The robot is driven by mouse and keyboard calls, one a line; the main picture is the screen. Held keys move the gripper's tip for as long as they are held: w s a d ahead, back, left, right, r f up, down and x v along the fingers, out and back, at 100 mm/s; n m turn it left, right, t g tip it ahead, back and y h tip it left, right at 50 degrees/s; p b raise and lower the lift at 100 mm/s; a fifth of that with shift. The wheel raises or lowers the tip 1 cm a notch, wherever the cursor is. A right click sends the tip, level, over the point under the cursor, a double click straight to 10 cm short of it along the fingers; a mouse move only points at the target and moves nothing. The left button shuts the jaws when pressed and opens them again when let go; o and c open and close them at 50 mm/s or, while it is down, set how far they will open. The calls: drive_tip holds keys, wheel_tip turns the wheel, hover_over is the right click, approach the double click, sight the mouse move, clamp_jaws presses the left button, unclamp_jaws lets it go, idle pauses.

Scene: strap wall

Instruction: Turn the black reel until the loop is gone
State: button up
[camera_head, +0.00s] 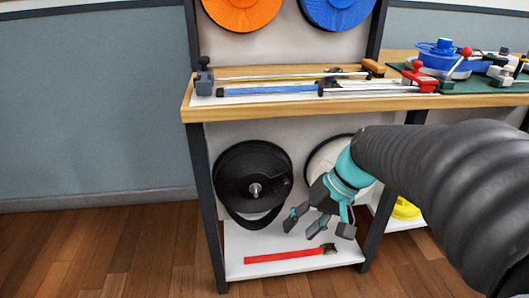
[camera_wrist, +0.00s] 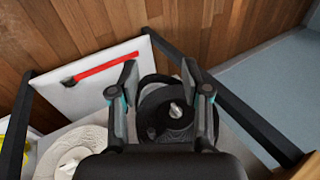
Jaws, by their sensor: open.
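The black reel (camera_head: 240,176) hangs on the panel under the bench, with a pale metal hub at its centre. A slack loop of black strap (camera_head: 250,220) hangs below its rim, clear of the lower shelf. My gripper (camera_head: 318,226) is open and empty, to the right of the reel and lower than its hub. In the wrist view the black reel (camera_wrist: 158,117) and its pale hub show between and beyond my open fingers (camera_wrist: 160,78). My fingers hide part of the reel there, and I cannot tell the exact gap to it.
A white reel (camera_head: 318,163) hangs to the right, partly behind my gripper. The bench top (camera_head: 300,103) with tools is above. Dark legs (camera_head: 207,210) flank the panel. The floor at left is clear.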

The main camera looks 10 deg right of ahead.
drive_tip(key=w+d+f+m+t+y, duration=0.15)
drive_tip(key=w+d+y, duration=0.3)
drive_tip(key=w, duration=0.55)
drive_tip(key=m+t+y, duration=0.1)
drive_tip(key=t+y, duration=0.3)
drive_tip(key=y, duration=0.1)
approach(285, 181)
drive_tip(key=x, duration=0.3)
drive_tip(key=p+x, duration=0.1)
drive_tip(key=x, duration=0.2)
drive_tip(key=w+f+x, duration=0.1)
drive_tip(key=x, duration=0.3)
drive_tip(key=shift+d+p, duration=0.2)
drive_tip(key=shift+p, duration=0.15)
clamp_jaws()
